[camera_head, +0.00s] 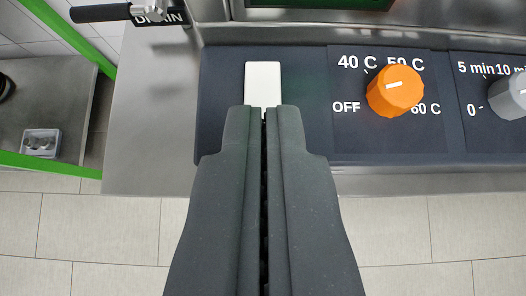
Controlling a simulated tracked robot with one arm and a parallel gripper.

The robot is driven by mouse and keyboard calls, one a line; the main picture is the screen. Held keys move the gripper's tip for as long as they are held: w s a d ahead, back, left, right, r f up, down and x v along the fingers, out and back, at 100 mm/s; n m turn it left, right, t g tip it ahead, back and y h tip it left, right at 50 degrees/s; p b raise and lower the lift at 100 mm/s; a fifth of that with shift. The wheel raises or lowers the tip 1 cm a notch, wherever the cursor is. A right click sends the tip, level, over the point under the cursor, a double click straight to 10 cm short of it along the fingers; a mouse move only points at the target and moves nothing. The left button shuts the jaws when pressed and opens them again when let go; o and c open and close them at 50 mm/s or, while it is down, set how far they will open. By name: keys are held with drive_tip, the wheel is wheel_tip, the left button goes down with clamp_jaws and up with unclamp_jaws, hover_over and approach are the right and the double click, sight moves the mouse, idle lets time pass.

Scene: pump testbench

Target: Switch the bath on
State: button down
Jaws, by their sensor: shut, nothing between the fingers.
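A white rectangular switch (263,84) sits on the dark control panel (222,90) of the bath. My gripper (264,110) is shut and empty, with its fingertips right at the near end of the switch in the picture. The fingertips cover the switch's lower part, and I cannot tell whether they touch it. An orange knob (394,92) is to the right, with OFF, 40 C, 50 C and 60 C marked around it. The switch's on or off position does not show clearly.
A grey timer knob (509,96) is at the right edge. A black drain handle (100,12) with a DRAIN label is at the top left. A clear small box (41,142) lies on a grey surface at the left. Floor tiles show below the bath's metal edge.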

drive_tip(key=shift+v, duration=1.45)
drive_tip(key=s+r+t, duration=0.1)
drive_tip(key=s+r, duration=0.4)
drive_tip(key=r, duration=0.7)
drive_tip(key=s+r+t, duration=0.2)
drive_tip(key=s+r, duration=0.3)
drive_tip(key=r, duration=0.7)
drive_tip(key=s+r+t, duration=0.2)
drive_tip(key=s+r, duration=0.3)
drive_tip(key=r, duration=0.7)
drive_tip(key=shift+s+a, duration=0.3)
drive_tip(key=shift+s, duration=0.1)
